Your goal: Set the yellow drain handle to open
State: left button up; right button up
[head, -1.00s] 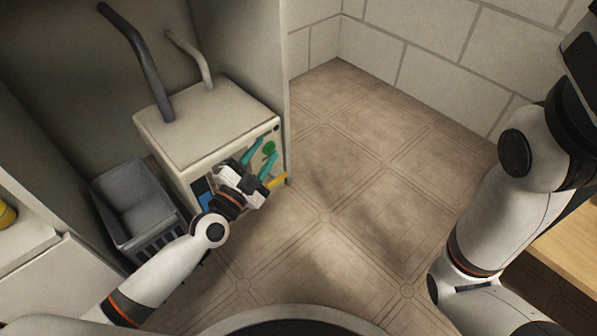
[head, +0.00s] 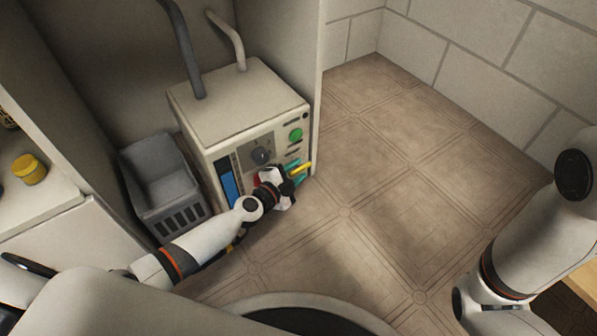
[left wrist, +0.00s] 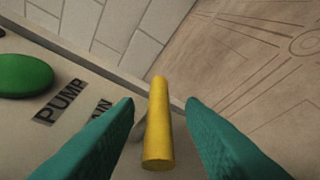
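The yellow drain handle (head: 300,168) sticks out from the lower right of the white machine's front panel (head: 206,150). In the left wrist view the handle (left wrist: 158,125) is a yellow rod between my two teal fingertips. My left gripper (head: 294,172) is at the handle, and its fingers (left wrist: 160,118) are open, with a gap showing on each side of the rod. Part of the word on the panel beside the handle is hidden by a finger; "AIN" shows. My right arm is at the right of the head view, but its gripper is out of view.
A green button (head: 295,135) sits above the handle, near a "PUMP" label (left wrist: 60,101). A dark knob (head: 261,155) and blue strip (head: 229,184) are on the panel. A grey bin (head: 160,205) stands left of the machine. The tiled floor (head: 400,170) to the right is clear.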

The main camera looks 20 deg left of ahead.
pick_arm(q)
jog(key=shift+w+d+f, duration=0.15)
jog(key=shift+w+d, duration=0.1)
jog(key=shift+w, duration=0.3)
grip_shut()
